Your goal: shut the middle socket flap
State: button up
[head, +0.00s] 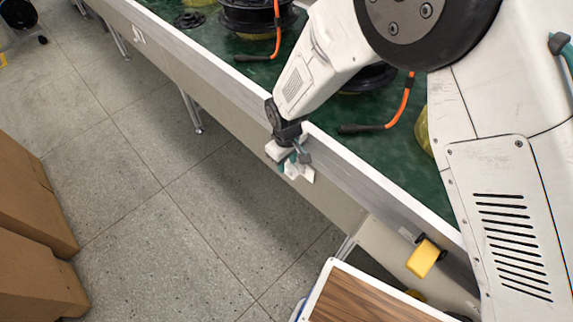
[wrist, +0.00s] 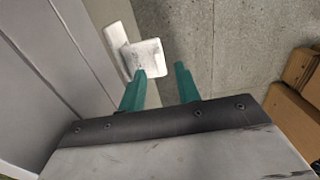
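The middle socket is white and sits on the side of the bench, with its flap (head: 299,172) standing out from the bench side. In the wrist view the white flap (wrist: 148,58) is just ahead of the fingertips. My gripper (head: 292,158) is beside the socket and partly hides it in the head view. In the wrist view my gripper (wrist: 160,72) has its two teal fingers apart with nothing between them. The left fingertip overlaps the flap's near edge; I cannot tell whether they touch.
Another white socket (head: 138,36) is farther along the bench side. A yellow block-like part (head: 425,258) is on the bench side at the right. Cable reels (head: 256,14) stand on the green benchtop. A wood-topped cart (head: 360,298) is at the front; cardboard boxes (head: 35,210) stand left. Open floor lies between.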

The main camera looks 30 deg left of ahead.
aim_at(293, 167)
jog(key=shift+f, duration=1.35)
grip_shut()
